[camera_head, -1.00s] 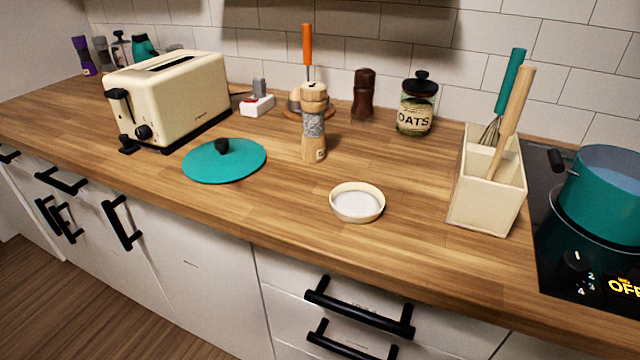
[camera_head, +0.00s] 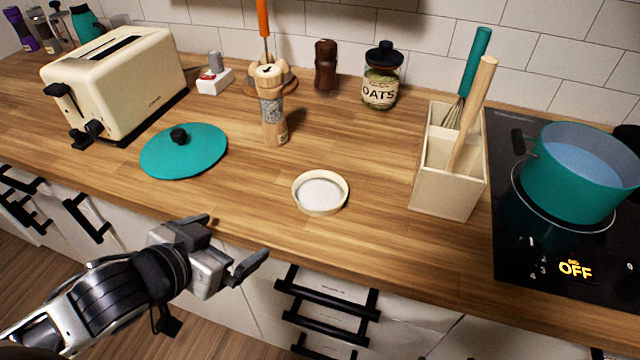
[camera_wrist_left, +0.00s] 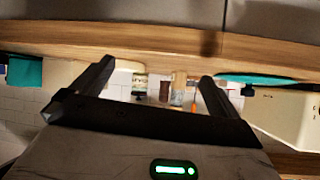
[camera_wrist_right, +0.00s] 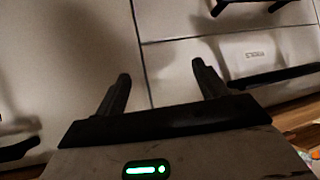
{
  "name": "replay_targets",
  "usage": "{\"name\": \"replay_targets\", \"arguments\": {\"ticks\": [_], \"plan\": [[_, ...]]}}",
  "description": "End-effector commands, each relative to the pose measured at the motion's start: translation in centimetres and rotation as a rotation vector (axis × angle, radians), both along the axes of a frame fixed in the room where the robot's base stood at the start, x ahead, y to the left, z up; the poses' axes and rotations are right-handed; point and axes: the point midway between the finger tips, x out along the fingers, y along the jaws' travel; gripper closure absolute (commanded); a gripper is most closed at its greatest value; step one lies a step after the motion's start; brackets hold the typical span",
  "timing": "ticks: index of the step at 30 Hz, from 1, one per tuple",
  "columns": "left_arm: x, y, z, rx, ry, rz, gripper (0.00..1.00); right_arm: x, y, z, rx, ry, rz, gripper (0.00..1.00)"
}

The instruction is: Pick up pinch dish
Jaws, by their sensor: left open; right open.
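The pinch dish (camera_head: 320,192) is a small round cream dish with white contents. It sits upright on the wooden counter near its front edge, in the middle of the head view. My left gripper (camera_head: 232,243) is open and empty in front of the counter edge, to the left of the dish and apart from it. In the left wrist view the fingers (camera_wrist_left: 155,85) are spread with nothing between them; I cannot make out the dish there. My right gripper shows only in its own wrist view (camera_wrist_right: 163,85), open and empty, facing the cabinet fronts.
A teal lid (camera_head: 184,152) lies left of the dish, and a pepper mill (camera_head: 273,105) stands behind it. A utensil holder (camera_head: 447,180) stands right, beside a cooktop with a teal pot (camera_head: 582,180). A toaster (camera_head: 115,80) is at left. Drawer handles (camera_head: 325,293) jut out below the counter.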

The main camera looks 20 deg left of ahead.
Motion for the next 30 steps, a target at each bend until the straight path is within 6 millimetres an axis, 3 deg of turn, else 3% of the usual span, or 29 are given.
{"name": "replay_targets", "arguments": {"ticks": [3,9,15,26,27,30], "plan": [[0.7,-1.2,2.7,-0.053,-0.091,-0.106,0.00,0.0,0.0,0.1,0.000,-0.001,-0.001,0.28],[1.0,-3.0,4.5,-0.136,-0.156,-0.215,0.00,0.0,0.0,-0.2,0.000,-0.001,-0.001,0.28],[2.5,-3.8,3.7,-0.145,-0.166,-0.222,0.00,0.1,0.1,-1.9,0.003,0.001,0.000,0.28],[5.6,-5.2,2.2,-0.141,-0.164,-0.220,0.00,0.7,1.2,-3.0,0.030,-0.025,0.018,0.28],[6.2,-5.3,2.5,-0.144,-0.161,-0.215,0.00,0.7,1.2,-2.1,0.029,-0.024,0.020,0.28],[7.5,-6.0,2.0,-0.145,-0.161,-0.216,0.00,0.5,1.1,-2.0,0.023,-0.019,0.023,0.28]]}}
